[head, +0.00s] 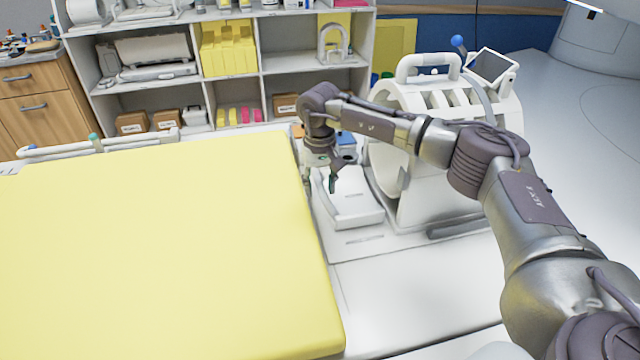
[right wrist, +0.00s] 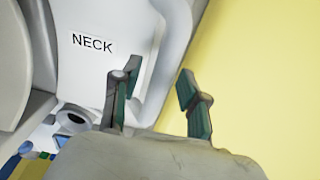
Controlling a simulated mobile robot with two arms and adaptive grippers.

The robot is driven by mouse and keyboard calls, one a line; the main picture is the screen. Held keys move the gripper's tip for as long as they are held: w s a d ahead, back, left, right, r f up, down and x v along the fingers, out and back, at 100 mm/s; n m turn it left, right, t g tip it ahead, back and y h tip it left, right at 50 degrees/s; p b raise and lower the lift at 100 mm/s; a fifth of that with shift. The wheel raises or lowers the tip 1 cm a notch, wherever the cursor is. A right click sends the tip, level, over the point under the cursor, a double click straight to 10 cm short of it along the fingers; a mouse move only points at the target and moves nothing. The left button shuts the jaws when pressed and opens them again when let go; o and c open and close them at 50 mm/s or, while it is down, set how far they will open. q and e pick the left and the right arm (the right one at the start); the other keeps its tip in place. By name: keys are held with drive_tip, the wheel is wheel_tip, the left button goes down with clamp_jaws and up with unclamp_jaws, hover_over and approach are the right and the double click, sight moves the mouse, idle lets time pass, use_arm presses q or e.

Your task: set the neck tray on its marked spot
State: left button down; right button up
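The neck tray (head: 352,205) is a white tray with raised sides, lying on the white surface right of the yellow pad. In the right wrist view its face (right wrist: 88,75) carries a "NECK" label, and a raised side rail (right wrist: 172,60) runs along it. My right gripper (head: 325,182) is over the tray's left side, pointing down. In the wrist view its two fingers (right wrist: 158,88) are apart, with the rail between them and a gap beside the right finger. Contact cannot be told. My left gripper is not in view. I cannot clearly make out the marked spot.
A large white ring-shaped device (head: 420,150) with a top handle stands close right of the tray. A yellow pad (head: 150,240) fills the left. Shelves (head: 270,85) stand behind. The white surface (head: 420,300) in front is clear.

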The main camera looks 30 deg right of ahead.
wheel_tip(320, 180, up, 12)
drive_tip(key=b, duration=0.2)
drive_tip(key=shift+s, duration=0.15)
drive_tip(key=shift+a, duration=0.1)
idle(0.5)
